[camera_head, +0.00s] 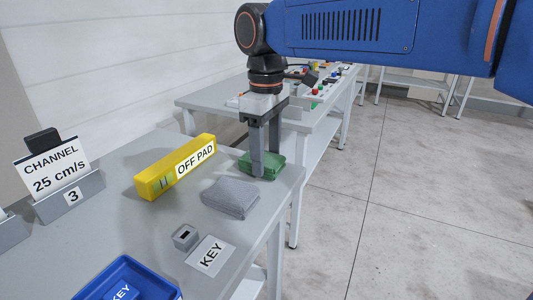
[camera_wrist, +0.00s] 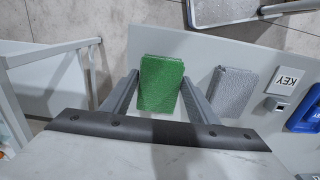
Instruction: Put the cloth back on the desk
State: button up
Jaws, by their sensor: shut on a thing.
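A green folded cloth (camera_head: 268,165) is between the fingers of my gripper (camera_head: 264,170) at the far right corner of the grey desk (camera_head: 150,225). In the wrist view the green cloth (camera_wrist: 160,84) lies between the two fingers, and my gripper (camera_wrist: 158,95) is shut on it. The cloth is at or very close to the desk top; I cannot tell whether it touches. A grey folded cloth (camera_head: 230,198) lies flat on the desk just nearer, and shows beside the right finger in the wrist view (camera_wrist: 231,91).
A yellow OFF PAD block (camera_head: 175,166) lies left of the cloths. A KEY label (camera_head: 210,255), a small grey socket (camera_head: 186,237), a blue tray (camera_head: 125,279) and a CHANNEL card holder (camera_head: 68,196) are nearer. A second table (camera_head: 215,95) stands behind. Open floor lies right.

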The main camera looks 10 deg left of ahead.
aim_at(267, 158)
jog(key=shift+f, duration=0.15)
jog(key=o, duration=1.2)
notch_tip(267, 158, up, 12)
jog(key=shift+r, duration=0.2)
